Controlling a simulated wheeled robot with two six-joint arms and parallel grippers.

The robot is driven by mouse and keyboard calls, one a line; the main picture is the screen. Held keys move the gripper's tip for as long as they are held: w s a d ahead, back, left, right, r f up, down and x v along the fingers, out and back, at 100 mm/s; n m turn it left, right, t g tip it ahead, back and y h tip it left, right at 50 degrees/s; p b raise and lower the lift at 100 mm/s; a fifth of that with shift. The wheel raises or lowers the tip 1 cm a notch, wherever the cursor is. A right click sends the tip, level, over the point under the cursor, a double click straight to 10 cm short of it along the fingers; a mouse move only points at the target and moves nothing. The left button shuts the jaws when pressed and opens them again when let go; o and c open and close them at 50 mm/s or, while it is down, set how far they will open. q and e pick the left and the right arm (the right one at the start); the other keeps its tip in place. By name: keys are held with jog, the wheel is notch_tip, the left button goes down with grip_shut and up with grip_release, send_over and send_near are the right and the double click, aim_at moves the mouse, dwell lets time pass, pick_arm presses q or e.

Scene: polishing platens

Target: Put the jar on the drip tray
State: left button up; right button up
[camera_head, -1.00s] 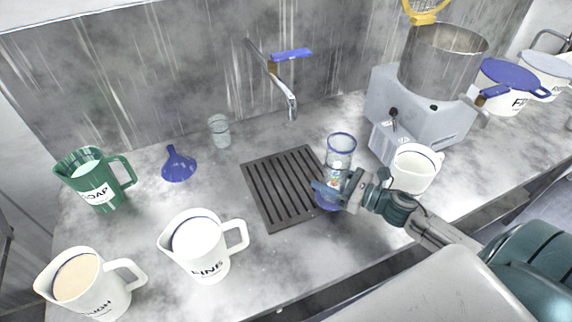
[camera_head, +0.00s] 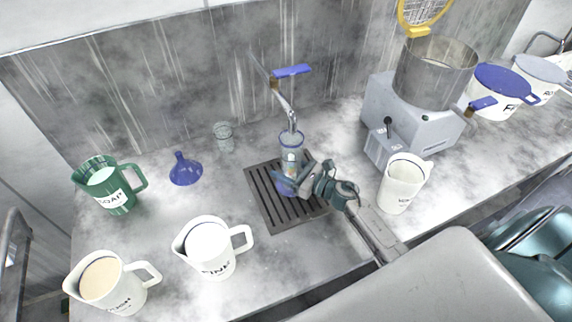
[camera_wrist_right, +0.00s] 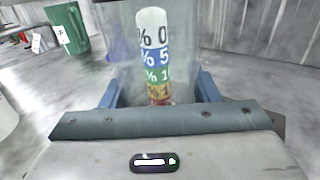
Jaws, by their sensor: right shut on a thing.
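The jar (camera_head: 291,150) is a tall clear cylinder with a blue rim and a blue base, upright over the dark slatted drip tray (camera_head: 265,201). My right gripper (camera_head: 289,181) is shut around the jar's lower part, reaching in from the right. In the right wrist view the jar (camera_wrist_right: 153,50) stands between the two blue fingers, with a coloured percent scale on it. Whether its base touches the slats I cannot tell. My left gripper is not in view.
A tap (camera_head: 287,104) rises just behind the jar. A white jug (camera_head: 403,183) and a grey machine with a steel bowl (camera_head: 434,72) stand right. A blue funnel (camera_head: 185,170), a small glass (camera_head: 224,137), a green soap jug (camera_head: 112,187) and white jugs (camera_head: 212,249) stand left.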

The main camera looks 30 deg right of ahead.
jog(key=shift+f, duration=0.2)
jog(key=shift+s+d, duration=0.1)
jog(key=shift+f, duration=0.15)
jog(key=o, duration=1.5)
